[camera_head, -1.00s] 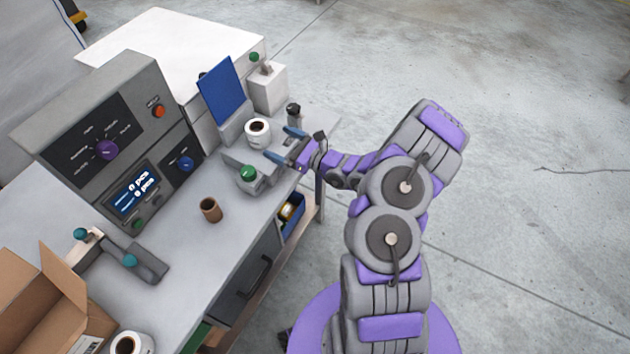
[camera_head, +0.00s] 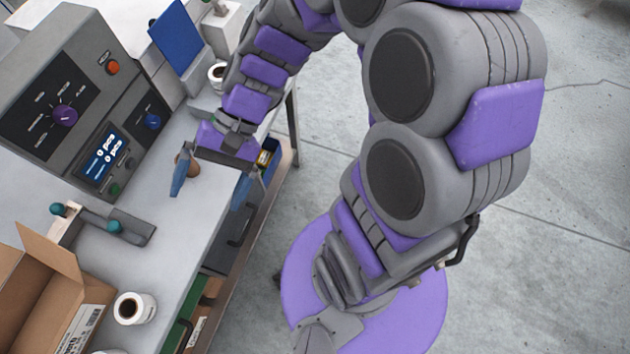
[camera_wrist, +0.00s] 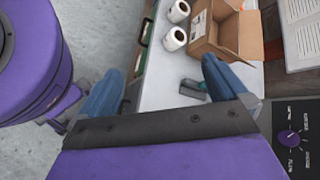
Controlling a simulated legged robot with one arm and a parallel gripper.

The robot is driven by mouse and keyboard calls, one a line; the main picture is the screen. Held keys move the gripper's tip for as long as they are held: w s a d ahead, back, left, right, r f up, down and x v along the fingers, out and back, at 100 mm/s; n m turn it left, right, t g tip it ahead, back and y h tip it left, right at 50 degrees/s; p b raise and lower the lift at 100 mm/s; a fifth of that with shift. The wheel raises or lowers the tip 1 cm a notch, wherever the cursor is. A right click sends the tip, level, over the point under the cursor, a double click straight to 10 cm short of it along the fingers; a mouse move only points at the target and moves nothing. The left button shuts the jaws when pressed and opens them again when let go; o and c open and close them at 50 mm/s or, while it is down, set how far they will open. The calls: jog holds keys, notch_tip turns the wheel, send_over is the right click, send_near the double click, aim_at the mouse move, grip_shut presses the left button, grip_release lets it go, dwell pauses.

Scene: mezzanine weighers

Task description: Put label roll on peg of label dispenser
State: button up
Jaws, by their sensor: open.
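A white label roll (camera_head: 135,308) with a dark core stands on the bench near its front edge. Part of a second roll (camera_head: 110,352) shows at the bottom edge. The wrist view shows two rolls, one nearer (camera_wrist: 173,40) and one farther (camera_wrist: 179,10). A grey fixture with teal-tipped posts (camera_head: 128,229) lies beyond the roll; I cannot tell for certain that it is the label dispenser. It also shows in part in the wrist view (camera_wrist: 190,88). My gripper (camera_head: 209,190) is open and empty above the bench's front edge, up and right of the rolls.
An open cardboard box (camera_head: 62,290) stands left of the rolls. A grey control unit (camera_head: 85,100) stands at the back. A brown cylinder (camera_head: 190,166) is partly behind my finger. Another white roll (camera_head: 216,72) is partly behind my arm. Drawers lie below the bench edge.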

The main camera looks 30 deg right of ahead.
jog(key=s+d+n+t+h, duration=0.2)
jog(key=s+d+n+h, duration=0.2)
jog(key=s+d+h, duration=0.5)
jog(key=s+d, duration=0.1)
jog(key=d, duration=0.5)
jog(key=shift+s+d+r+t+h, duration=0.25)
jog(key=shift+d+r+t+h, duration=0.05)
jog(key=shift+h, duration=0.1)
